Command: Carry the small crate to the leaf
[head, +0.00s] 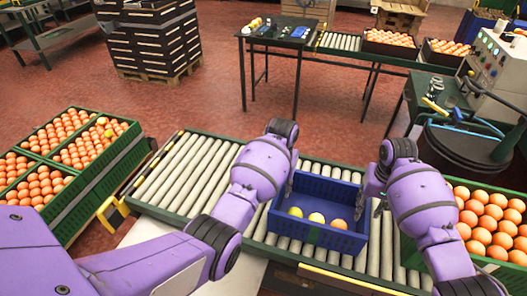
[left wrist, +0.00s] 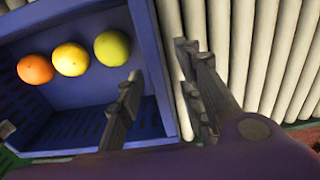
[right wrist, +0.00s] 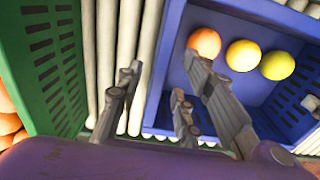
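The small blue crate (head: 321,243) stands on the roller conveyor and holds a yellow-green, a yellow and an orange fruit in a row. My left gripper (left wrist: 158,62) is at its left wall, with fingers on either side of the rim and gaps showing. My right gripper (head: 370,195) is at the right wall; in the right wrist view its fingers (right wrist: 165,85) are spread across that rim, apart from it. A pale flat panel (head: 240,272) at the conveyor's near side may be the leaf; my left arm partly covers it.
Green crates of oranges stand left (head: 108,168) and right (head: 400,262) of the rollers (head: 180,175); the right one is close to the blue crate. Rollers left of the blue crate are bare. A dark drum (head: 465,150) and control box (head: 497,60) stand at back right.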

